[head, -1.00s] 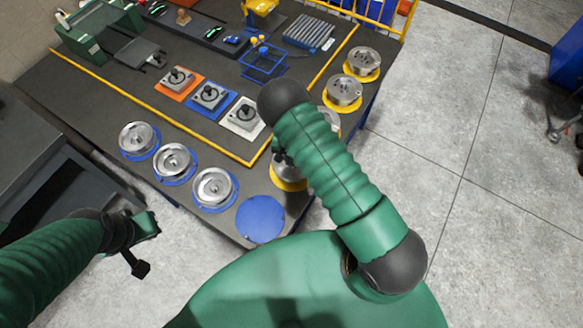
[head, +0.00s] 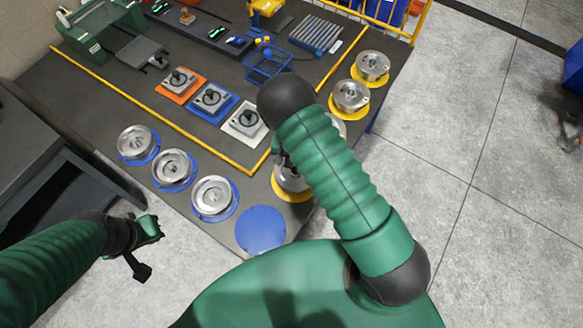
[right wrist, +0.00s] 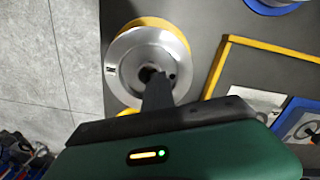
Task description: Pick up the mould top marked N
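The mould top marked N (right wrist: 120,62) is a round, shiny metal disc with a dark central hole, on a yellow round base (right wrist: 150,23). The letter shows sideways on its left rim in the right wrist view. In the head view, the metal mould (head: 286,182) by the yellow tape corner is partly hidden by my right arm. My right gripper (right wrist: 157,80) is over the mould's centre; its fingers show as one dark column, so contact and opening are unclear. My left gripper (head: 150,240) is away from the moulds, beyond the table's front-left edge; its finger gap is unclear.
More metal moulds stand on yellow discs (head: 348,112) at right and blue discs (head: 190,183) at front left. An empty blue disc (head: 262,231) is at the near corner. Orange, blue and white plates (head: 245,121) carry black-knobbed parts inside yellow tape (head: 140,112).

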